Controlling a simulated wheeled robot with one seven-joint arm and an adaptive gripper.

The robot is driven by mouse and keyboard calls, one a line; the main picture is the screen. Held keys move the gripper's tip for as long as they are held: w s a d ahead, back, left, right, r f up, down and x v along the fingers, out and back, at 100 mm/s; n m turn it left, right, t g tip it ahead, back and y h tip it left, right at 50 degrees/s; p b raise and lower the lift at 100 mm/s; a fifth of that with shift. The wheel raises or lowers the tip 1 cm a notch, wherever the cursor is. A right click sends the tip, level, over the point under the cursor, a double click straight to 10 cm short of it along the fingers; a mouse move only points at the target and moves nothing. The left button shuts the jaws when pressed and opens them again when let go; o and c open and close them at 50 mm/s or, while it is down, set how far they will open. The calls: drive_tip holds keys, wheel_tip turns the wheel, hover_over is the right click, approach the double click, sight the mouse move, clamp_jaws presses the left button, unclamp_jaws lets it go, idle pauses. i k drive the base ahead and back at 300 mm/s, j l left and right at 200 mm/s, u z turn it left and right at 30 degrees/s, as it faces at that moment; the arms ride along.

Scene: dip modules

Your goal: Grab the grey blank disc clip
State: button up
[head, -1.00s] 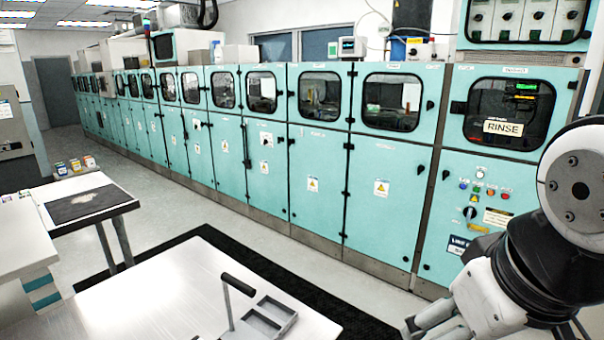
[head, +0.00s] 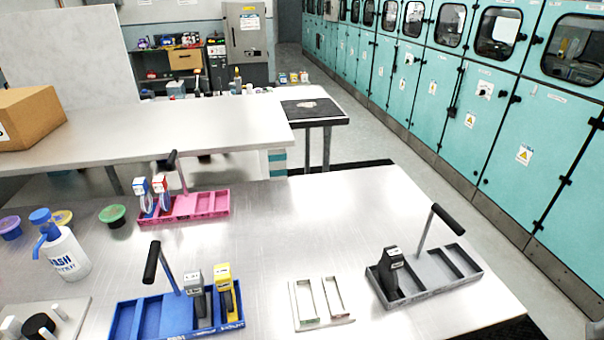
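A blue tray (head: 150,322) with a black-handled post stands at the front. It holds a grey clip (head: 197,297) with a pale top, upright beside a yellow clip (head: 226,291). A grey tray (head: 433,294) with its own black-handled post stands at the right and holds one dark grey clip (head: 390,277) upright in its left slot. Both grey clips have marks on their tops, too small to read, so I cannot tell which is the blank one. My gripper is not clearly shown.
A pink tray (head: 212,203) holds blue and red clips farther back. A white slotted plate (head: 321,303) lies between the blue and grey trays. A wash bottle (head: 64,255) and small tubs stand at the left. Teal machine cabinets (head: 520,140) line the right beyond the table (head: 375,215).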

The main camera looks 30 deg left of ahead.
sight(194, 284)
drive_tip(key=u, duration=1.65)
drive_tip(key=i+u, duration=0.4)
drive_tip(key=k+j, duration=0.05)
